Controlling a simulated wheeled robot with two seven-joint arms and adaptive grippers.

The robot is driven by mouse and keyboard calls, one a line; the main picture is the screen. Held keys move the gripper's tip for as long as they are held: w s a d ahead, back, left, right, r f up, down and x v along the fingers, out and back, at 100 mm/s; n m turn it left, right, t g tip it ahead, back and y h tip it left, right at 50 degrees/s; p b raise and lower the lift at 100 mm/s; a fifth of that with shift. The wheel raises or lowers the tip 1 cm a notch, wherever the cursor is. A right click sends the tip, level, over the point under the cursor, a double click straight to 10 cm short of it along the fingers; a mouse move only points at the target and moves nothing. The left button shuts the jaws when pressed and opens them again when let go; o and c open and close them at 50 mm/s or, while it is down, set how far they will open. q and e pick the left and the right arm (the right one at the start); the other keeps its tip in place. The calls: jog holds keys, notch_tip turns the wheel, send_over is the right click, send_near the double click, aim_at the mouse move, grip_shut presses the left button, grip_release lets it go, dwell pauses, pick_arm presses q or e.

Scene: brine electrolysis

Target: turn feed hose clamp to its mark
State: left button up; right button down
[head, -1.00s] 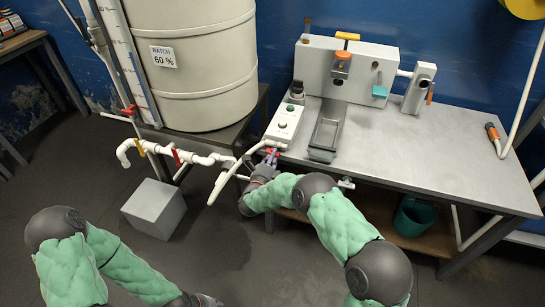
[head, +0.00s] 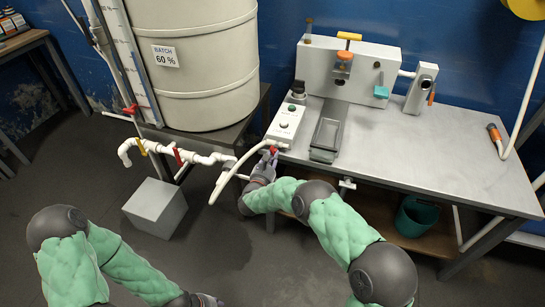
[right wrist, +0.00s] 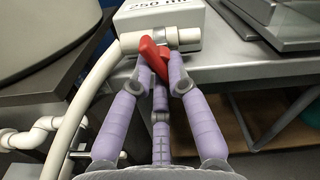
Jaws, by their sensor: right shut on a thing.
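The feed hose clamp shows in the right wrist view as a red lever (right wrist: 153,58) on a pale pipe fitting, just below a white box. In the head view a bit of its red (head: 272,151) shows at the table's front left corner. My right gripper (right wrist: 160,66) has its purple fingers closed around the lever, which sits tilted between the fingertips. It also shows in the head view (head: 268,160). Any mark on the fitting cannot be made out. My left gripper (head: 207,300) is at the bottom edge of the head view, too cut off to read its fingers.
A pale hose (head: 226,178) curves down beside my right gripper. White pipes with red and yellow valve handles run left, under the large tank (head: 200,90). A white control box (head: 286,122) and a metal tray (head: 326,134) stand on the table (head: 440,165). A grey block (head: 156,208) is on the floor.

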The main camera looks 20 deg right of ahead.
jog(key=shift+f+m, duration=0.1)
jog(key=shift+m, duration=0.8)
jog(key=shift+a, duration=0.1)
jog(key=c, duration=1.2)
grip_release()
jog(key=v, duration=1.2)
